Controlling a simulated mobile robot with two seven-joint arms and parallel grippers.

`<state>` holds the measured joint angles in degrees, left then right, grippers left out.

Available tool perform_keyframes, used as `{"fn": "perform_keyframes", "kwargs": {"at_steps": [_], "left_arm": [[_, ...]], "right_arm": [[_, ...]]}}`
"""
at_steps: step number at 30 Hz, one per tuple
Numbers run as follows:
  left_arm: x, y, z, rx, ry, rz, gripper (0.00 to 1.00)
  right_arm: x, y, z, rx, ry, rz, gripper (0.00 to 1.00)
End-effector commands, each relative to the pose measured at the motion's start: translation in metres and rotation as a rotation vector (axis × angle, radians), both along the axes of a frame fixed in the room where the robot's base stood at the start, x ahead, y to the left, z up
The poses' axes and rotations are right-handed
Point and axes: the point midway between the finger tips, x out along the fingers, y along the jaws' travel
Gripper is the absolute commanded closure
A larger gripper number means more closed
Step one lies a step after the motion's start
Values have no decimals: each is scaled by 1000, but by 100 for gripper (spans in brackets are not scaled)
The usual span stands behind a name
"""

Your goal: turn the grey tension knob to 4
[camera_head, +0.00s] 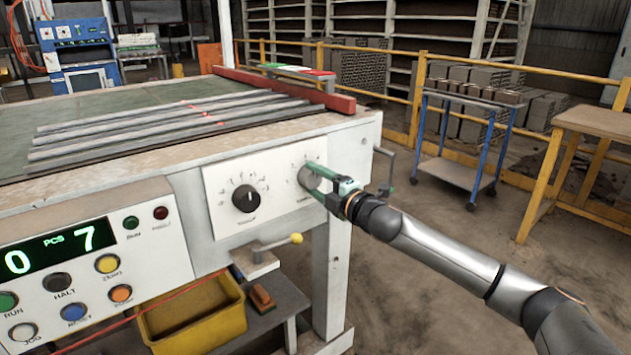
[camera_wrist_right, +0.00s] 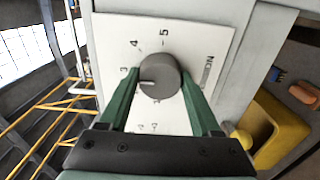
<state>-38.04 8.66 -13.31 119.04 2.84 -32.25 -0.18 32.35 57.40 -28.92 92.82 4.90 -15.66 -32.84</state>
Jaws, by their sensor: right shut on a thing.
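The grey tension knob (camera_wrist_right: 160,75) is round, with a white pointer line on its face, on a white dial plate (camera_wrist_right: 208,50). In the right wrist view the line points left, slightly below the printed 3; the 4 and 5 stand further round at the top. My right gripper (camera_wrist_right: 157,88) is shut on the knob, one green finger on each side. In the head view the right gripper (camera_head: 316,180) reaches the right part of the panel from the right and partly hides the grey knob (camera_head: 306,178). My left gripper is not in view.
A black knob (camera_head: 246,198) with its own dial sits left on the same panel. A yellow-tipped lever (camera_head: 296,239) sticks out below. A crank handle (camera_head: 386,170) is at the table corner. A yellow bin (camera_head: 195,325) stands underneath.

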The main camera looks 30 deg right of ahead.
Motion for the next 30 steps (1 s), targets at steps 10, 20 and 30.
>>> {"fn": "perform_keyframes", "kwargs": {"at_steps": [10,20,30], "left_arm": [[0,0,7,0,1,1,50],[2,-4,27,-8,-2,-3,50],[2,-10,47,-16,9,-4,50]], "right_arm": [[0,0,0,56,6,0,91],[0,0,3,288,26,-1,91],[0,0,2,566,48,-2,91]]}}
